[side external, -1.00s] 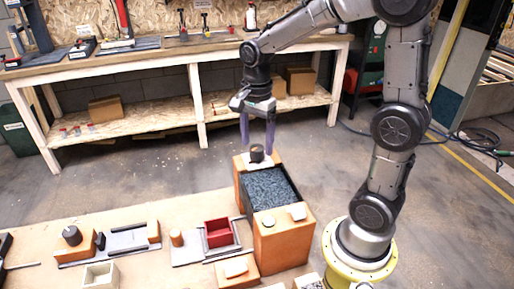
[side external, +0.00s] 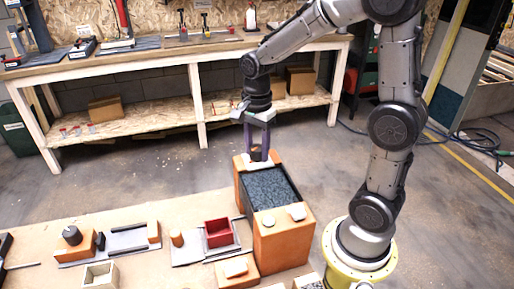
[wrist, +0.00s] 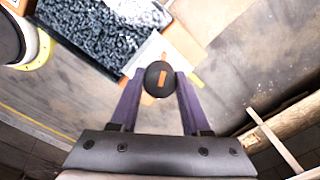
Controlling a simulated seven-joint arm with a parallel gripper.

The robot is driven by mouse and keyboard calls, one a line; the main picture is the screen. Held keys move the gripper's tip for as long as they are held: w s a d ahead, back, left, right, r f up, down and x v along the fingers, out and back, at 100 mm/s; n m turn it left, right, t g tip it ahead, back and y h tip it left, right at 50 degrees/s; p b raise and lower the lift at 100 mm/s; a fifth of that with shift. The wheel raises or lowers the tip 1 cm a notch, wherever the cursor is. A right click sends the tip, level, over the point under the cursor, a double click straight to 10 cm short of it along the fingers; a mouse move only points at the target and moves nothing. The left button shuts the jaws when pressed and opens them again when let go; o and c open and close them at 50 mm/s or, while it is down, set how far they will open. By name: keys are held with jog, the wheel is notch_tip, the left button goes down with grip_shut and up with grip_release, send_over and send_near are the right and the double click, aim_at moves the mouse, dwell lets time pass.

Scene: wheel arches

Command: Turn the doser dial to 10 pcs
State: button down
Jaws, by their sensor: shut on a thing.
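The doser is an orange box (side external: 283,240) with a bin full of dark grey pieces (side external: 268,187). The doser dial (wrist: 158,80) is a round black knob with an orange mark on top, seen in the wrist view. In the side view the dial sits on the white plate at the far end of the box. My gripper (side external: 258,155) points down over that end, its purple fingers on either side of the dial. In the wrist view my gripper (wrist: 159,82) is shut on the dial. Any scale or numbers around the dial cannot be read.
A red tray (side external: 219,233), an orange block with a black knob (side external: 72,236) and a grey open box (side external: 100,275) stand on the table left of the doser. A wooden workbench (side external: 170,62) runs along the back wall. The space above the doser is otherwise clear.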

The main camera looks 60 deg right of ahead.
jog(key=shift+n, duration=0.4)
jog(key=n, duration=0.4)
jog(key=shift+n, duration=0.4)
jog(key=n, duration=0.6)
jog(key=shift+r, duration=0.1)
jog(key=n, duration=0.6)
jog(key=shift+n, duration=0.4)
jog(key=n, duration=0.5)
jog(key=shift+n, duration=0.3)
jog(key=shift+c, duration=1.8)
grip_release()
